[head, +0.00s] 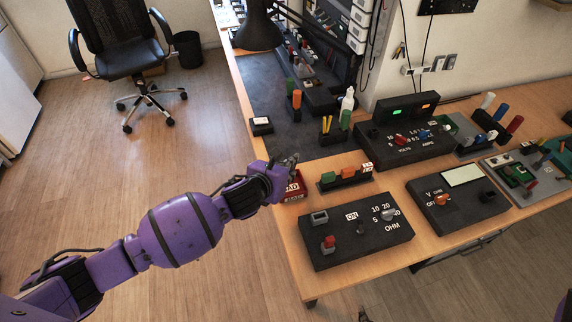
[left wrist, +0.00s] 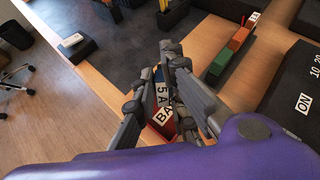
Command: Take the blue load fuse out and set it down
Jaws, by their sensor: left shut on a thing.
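I cannot tell whether the fuse touches the tray. My right gripper is not in view.
A dark mat (head: 275,130) with pens and a bottle lies behind.

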